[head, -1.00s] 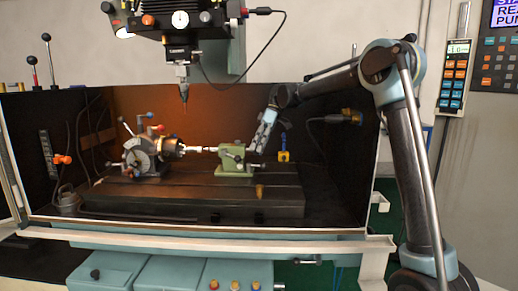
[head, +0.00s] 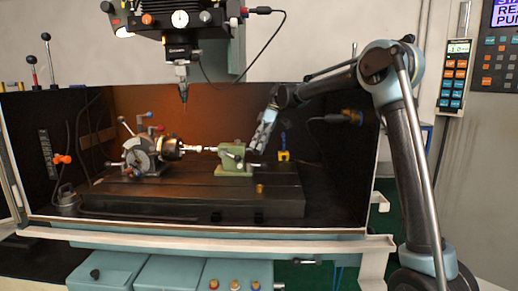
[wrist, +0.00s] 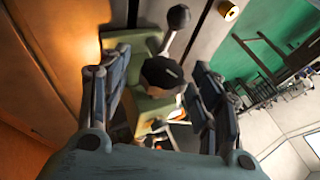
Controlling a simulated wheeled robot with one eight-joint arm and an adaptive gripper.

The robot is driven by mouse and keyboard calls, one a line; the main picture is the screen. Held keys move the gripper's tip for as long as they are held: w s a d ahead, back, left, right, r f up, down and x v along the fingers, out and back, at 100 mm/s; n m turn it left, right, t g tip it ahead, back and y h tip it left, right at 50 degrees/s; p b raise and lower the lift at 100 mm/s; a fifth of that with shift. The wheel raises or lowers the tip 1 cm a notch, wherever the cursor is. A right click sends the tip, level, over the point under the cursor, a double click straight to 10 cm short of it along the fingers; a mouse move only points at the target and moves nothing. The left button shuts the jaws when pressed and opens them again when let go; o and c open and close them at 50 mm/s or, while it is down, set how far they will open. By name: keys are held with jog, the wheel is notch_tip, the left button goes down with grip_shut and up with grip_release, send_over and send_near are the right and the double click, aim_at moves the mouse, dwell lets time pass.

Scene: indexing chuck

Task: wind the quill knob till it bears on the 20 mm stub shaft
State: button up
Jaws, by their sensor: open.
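The quill knob (wrist: 161,76), dark and round, shows in the wrist view between the open fingers of my gripper (wrist: 158,95). The fingers stand on both sides of it with gaps; contact is not visible. The green tailstock (head: 233,159) stands on the table in the head view, with my gripper (head: 259,146) at its right end, where the knob is hidden. The stub shaft (head: 196,149), a light bar, lies level between the chuck (head: 170,146) and the tailstock. I cannot tell whether the tailstock's tip touches it.
The slotted machine table (head: 200,198) carries the indexing head (head: 140,154) at left. The spindle tool (head: 183,90) hangs above the work. A small brass piece (head: 260,188) stands at the table's front. A blue and yellow item (head: 284,150) is right of my gripper.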

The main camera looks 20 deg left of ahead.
jog(key=v, duration=0.7)
jog(key=shift+w, duration=0.2)
jog(key=shift+r, duration=0.1)
jog(key=s+d+r+n+t+y, duration=0.1)
jog(key=s+d+r+t, duration=0.15)
jog(key=r, duration=0.25)
jog(key=s+d+r+t+y, duration=0.1)
jog(key=s+d+r+t, duration=0.15)
jog(key=r+t, duration=0.2)
jog(key=shift+g, duration=0.4)
jog(key=x, duration=1.7)
jog(key=shift+w+d, duration=0.1)
jog(key=shift+w, duration=0.15)
jog(key=c, duration=1.1)
